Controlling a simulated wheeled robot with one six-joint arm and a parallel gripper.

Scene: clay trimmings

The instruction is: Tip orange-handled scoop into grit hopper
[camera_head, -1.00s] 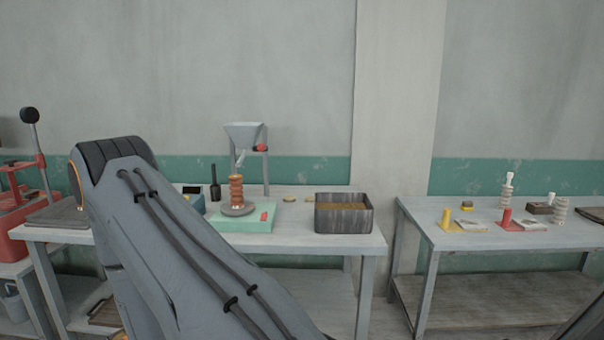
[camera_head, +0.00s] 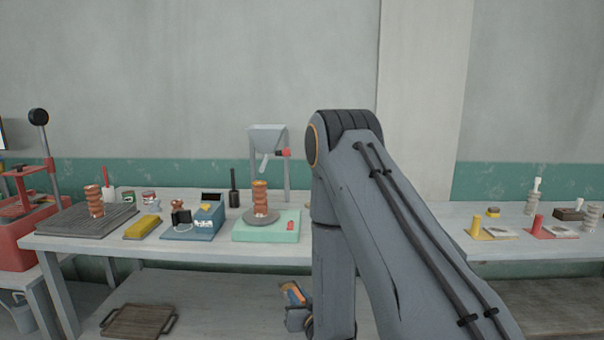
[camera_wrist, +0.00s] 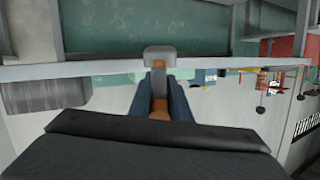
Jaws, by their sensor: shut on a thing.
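The grit hopper (camera_head: 268,138) is a grey funnel on a stand at the back of the long table, with a red knob on its right and a spout below. In the wrist view, which looks upside down, my gripper (camera_wrist: 160,88) is shut on the orange-handled scoop (camera_wrist: 160,57). The scoop's grey head points away beyond the fingers, and part of its orange-brown handle shows between them. The scoop is apart from the hopper.
A green scale (camera_head: 283,228) bears a copper-coloured ribbed column (camera_head: 260,198). A blue box device (camera_head: 208,220) stands left of it. A dark bin (camera_wrist: 40,97) shows in the wrist view; my arm hides it in the head view. The table's front edge (camera_head: 180,254) lies between.

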